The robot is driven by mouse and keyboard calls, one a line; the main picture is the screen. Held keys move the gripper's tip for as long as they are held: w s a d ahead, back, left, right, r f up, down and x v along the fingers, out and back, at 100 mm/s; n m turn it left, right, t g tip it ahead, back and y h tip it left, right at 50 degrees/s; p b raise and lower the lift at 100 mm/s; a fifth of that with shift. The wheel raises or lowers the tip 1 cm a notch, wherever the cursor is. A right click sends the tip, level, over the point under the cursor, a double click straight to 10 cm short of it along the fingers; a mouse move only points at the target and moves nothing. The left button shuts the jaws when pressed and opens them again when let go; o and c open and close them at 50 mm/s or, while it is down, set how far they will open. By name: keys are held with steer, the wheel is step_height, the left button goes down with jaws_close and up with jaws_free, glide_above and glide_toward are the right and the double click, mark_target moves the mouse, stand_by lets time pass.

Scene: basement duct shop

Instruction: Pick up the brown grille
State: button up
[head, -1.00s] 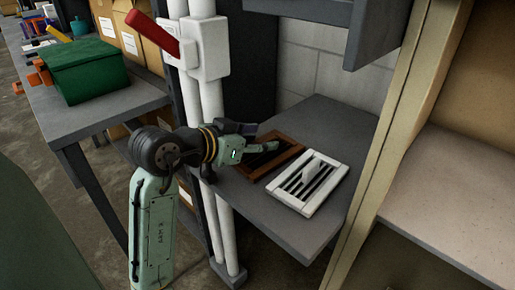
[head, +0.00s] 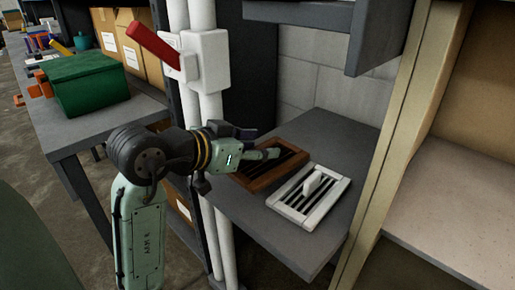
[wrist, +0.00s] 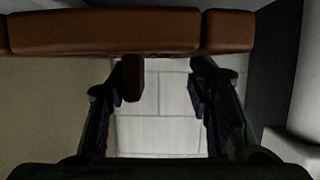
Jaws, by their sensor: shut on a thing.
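The brown grille (head: 285,173) is a flat rectangular frame with dark slats, at the shelf behind the white grille. My gripper (head: 266,154) reaches over it from the left and is shut on it. The grille looks slightly raised off the shelf, though the gap is hard to see. In the wrist view the grille's brown frame (wrist: 105,32) spans the top, and a brown tab (wrist: 131,78) hangs from it beside the left finger. My gripper (wrist: 162,75) has its two fingers apart below the frame; the exact contact is hidden.
A white grille (head: 326,207) with a small tab lies just in front on the grey shelf (head: 250,222). White pipes (head: 212,125) with a red-handled switch box (head: 208,60) stand at left. A tan upright (head: 395,135) is at right, and a grey overhead ledge (head: 375,40) hangs above.

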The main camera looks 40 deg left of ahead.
steer(key=s+d, duration=0.2)
steer(key=s, duration=0.1)
steer(key=s+d+b, duration=0.1)
steer(key=s+d, duration=0.2)
steer(key=s+d+r, duration=0.1)
steer(key=s+d, duration=0.1)
steer(key=s, duration=0.2)
steer(key=shift+d+r+b, duration=0.1)
steer(key=shift+d+b, duration=0.25)
